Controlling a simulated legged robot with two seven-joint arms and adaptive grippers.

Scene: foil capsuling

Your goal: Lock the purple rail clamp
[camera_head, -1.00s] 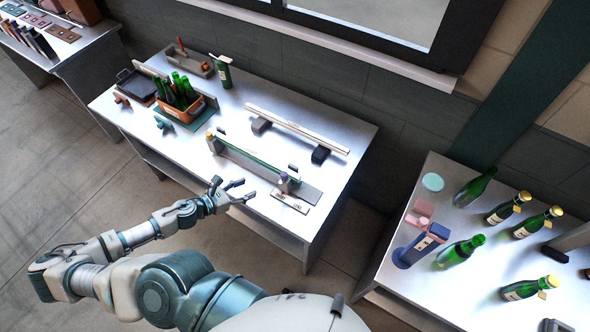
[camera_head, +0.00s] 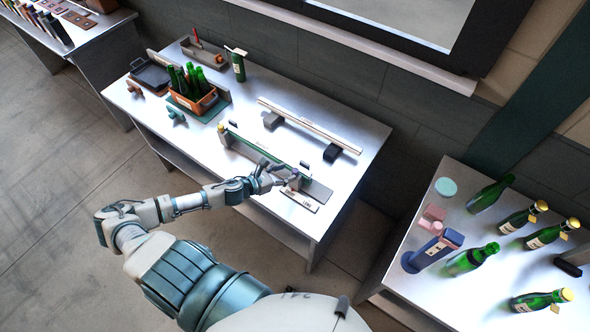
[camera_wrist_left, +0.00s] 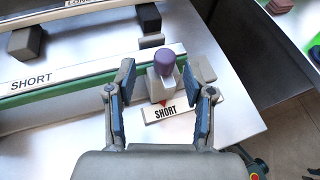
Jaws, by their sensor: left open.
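The purple rail clamp (camera_wrist_left: 165,58) has a rounded purple knob on a pale grey block at the end of the short rail (camera_wrist_left: 60,85). In the head view the clamp (camera_head: 296,171) is small, at the right end of the rail on the middle table. My left gripper (camera_wrist_left: 164,80) is open, its blue-padded fingers apart, one on each side of the clamp in the wrist view. I cannot tell whether either finger touches it. In the head view my left gripper (camera_head: 281,176) is right beside the clamp. My right gripper is not in view.
A white plate marked SHORT (camera_wrist_left: 172,111) lies in front of the clamp. A longer rail (camera_head: 310,125) on dark blocks lies behind. An orange crate of green bottles (camera_head: 196,100) stands at the left.

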